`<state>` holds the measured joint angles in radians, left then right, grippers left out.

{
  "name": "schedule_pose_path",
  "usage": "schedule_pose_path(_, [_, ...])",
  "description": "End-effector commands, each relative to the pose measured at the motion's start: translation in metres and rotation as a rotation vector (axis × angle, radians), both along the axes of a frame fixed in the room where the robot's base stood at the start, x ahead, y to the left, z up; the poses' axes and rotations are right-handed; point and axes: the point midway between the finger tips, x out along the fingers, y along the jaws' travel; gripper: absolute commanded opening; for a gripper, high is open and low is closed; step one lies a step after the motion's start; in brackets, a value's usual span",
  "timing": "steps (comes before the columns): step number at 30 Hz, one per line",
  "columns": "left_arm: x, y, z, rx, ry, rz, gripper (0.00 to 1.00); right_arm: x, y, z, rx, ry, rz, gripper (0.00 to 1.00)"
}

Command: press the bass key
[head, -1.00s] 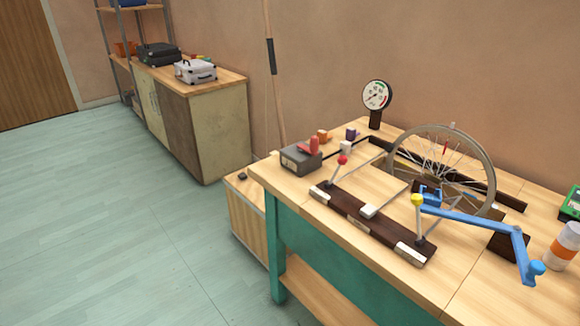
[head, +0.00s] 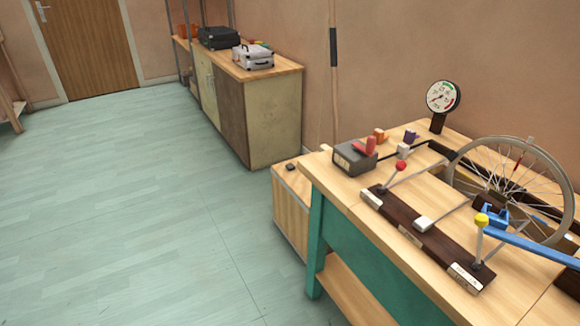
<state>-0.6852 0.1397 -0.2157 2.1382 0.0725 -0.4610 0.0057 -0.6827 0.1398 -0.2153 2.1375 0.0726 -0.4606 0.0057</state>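A dark wooden bar (head: 450,252) with several pale label plates lies along the front edge of the workbench at the right. The label text is too small to read, so I cannot tell which part is the bass key. Neither of my grippers is in view.
A spoked wheel (head: 563,190), a blue crank arm (head: 535,246), a dial gauge (head: 443,97) and a grey box with a red lever (head: 353,159) are on the bench. A cabinet (head: 259,125) with cases stands behind. The floor (head: 130,200) at left is clear.

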Motion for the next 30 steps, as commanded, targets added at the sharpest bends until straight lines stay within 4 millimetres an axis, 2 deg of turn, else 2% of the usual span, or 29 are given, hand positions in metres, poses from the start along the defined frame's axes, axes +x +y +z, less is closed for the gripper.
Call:
schedule_pose_path(1, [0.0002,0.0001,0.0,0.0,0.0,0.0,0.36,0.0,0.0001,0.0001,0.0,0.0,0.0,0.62])
schedule_pose_path(6, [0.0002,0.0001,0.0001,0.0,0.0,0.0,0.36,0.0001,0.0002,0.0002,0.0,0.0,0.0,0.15])
schedule_pose_path(8, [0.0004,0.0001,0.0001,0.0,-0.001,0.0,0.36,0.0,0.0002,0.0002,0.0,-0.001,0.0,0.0])
schedule_pose_path(30, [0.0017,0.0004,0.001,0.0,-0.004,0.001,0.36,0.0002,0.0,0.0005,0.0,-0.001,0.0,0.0])
